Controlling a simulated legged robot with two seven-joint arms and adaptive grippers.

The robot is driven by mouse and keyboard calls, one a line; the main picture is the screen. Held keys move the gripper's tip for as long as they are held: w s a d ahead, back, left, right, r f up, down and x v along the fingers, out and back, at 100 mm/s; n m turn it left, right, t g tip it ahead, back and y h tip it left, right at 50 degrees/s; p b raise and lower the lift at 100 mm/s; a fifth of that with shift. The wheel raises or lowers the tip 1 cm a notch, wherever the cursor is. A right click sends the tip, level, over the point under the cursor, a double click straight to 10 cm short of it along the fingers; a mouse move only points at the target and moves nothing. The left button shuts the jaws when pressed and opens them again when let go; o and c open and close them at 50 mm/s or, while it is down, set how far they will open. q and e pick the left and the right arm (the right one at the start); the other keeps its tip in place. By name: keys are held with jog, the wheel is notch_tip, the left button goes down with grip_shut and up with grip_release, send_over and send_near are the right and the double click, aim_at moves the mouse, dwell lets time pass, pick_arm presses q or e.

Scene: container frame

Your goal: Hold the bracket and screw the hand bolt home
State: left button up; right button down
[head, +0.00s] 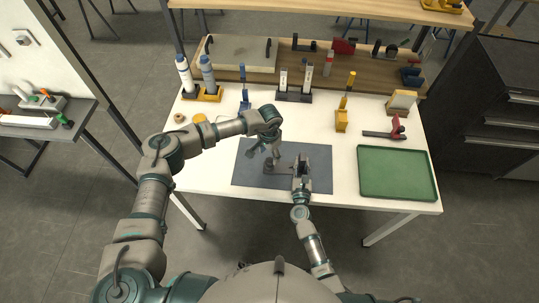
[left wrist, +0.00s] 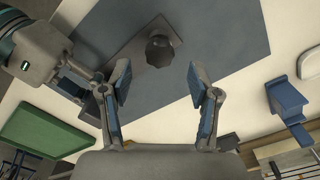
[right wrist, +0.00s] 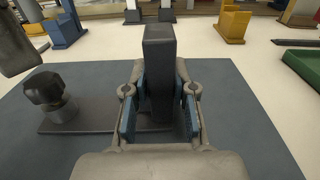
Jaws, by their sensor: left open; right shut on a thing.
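The dark bracket has a flat base plate and an upright post (right wrist: 159,70). It lies on the grey mat (head: 245,176); its plate (left wrist: 128,42) shows in the left wrist view. The hand bolt (right wrist: 45,90) has a black lobed knob and stands on the plate, with a lighter shank visible below the knob. Its knob (left wrist: 160,51) shows from above in the left wrist view. My right gripper (right wrist: 160,112) is shut on the bracket's post. My left gripper (left wrist: 158,78) is open above the bolt, the knob appearing between and beyond its fingertips, not gripped.
A green tray (head: 397,148) lies right of the mat. Behind stand a yellow block (head: 341,121), a blue holder (head: 245,103), a dark stand (head: 294,95) and bottles in a yellow rack (head: 208,95). A red-handled clamp (head: 396,130) lies at the right. The mat's front left is clear.

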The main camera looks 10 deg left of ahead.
pick_arm(q)
jog(key=shift+c, duration=0.5)
pick_arm(e)
jog(key=shift+s+f, duration=0.1)
jog(key=shift+f, duration=0.15)
